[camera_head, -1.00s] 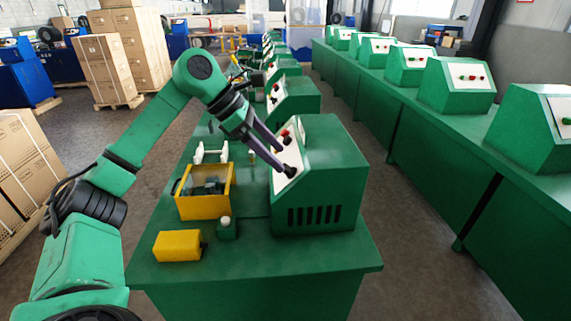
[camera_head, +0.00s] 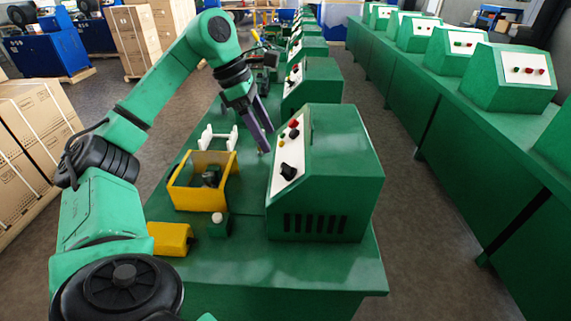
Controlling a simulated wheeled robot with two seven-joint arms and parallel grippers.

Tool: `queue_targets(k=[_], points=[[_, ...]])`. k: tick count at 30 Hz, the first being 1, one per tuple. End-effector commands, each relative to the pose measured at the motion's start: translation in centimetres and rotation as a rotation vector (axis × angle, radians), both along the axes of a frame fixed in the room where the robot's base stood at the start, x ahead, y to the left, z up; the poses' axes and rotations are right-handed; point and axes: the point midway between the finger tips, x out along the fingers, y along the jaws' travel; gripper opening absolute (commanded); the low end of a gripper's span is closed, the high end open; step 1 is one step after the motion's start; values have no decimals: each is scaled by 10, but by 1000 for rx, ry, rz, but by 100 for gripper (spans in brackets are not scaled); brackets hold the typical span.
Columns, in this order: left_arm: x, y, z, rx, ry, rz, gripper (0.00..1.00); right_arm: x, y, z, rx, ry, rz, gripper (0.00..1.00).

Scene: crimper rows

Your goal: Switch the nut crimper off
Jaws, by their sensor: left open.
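The nut crimper's green control box (camera_head: 335,185) stands on the green bench. Its sloped white panel (camera_head: 283,178) carries a black rotary knob (camera_head: 289,171), a red button (camera_head: 294,123), a black button (camera_head: 294,134) and a small yellow one (camera_head: 281,143). The knob's exact setting is too small to read. My left gripper (camera_head: 262,138) is open and empty, pointing down just left of the panel's upper part, apart from the knob. My right gripper is not in view.
A yellow guard frame (camera_head: 203,198), a small green post with a white top (camera_head: 218,224) and a yellow box (camera_head: 170,239) stand left of the control box. More crimpers (camera_head: 310,88) continue behind. Another bench row (camera_head: 450,150) lies right across an aisle.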

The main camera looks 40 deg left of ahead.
Motion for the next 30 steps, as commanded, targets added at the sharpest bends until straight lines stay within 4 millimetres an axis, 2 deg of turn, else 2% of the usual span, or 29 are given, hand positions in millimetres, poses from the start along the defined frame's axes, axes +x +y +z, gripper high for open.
queue_targets(k=[1, 4, 7, 10, 14, 21, 26, 27, 28, 30], points=[[2, -4, -18, 1, 7, -1, 80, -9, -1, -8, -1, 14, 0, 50], [9, -13, -42, 1, 7, -1, 80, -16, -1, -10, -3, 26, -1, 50], [15, -20, -63, 0, 7, 0, 80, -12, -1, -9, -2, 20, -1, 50], [20, -26, -79, -1, 4, -1, 80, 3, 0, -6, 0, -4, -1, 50], [23, -30, -89, -2, 0, 1, 80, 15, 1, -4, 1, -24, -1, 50], [23, -30, -91, -1, 0, 0, 80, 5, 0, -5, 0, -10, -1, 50], [23, -30, -90, -1, 0, 0, 19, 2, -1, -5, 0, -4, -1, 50], [23, -30, -90, -1, 0, 0, 4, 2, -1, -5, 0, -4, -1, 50], [23, -30, -90, -1, 0, 0, 0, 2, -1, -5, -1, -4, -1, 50], [23, -30, -90, -2, 0, 1, 0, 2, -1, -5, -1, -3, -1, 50]])
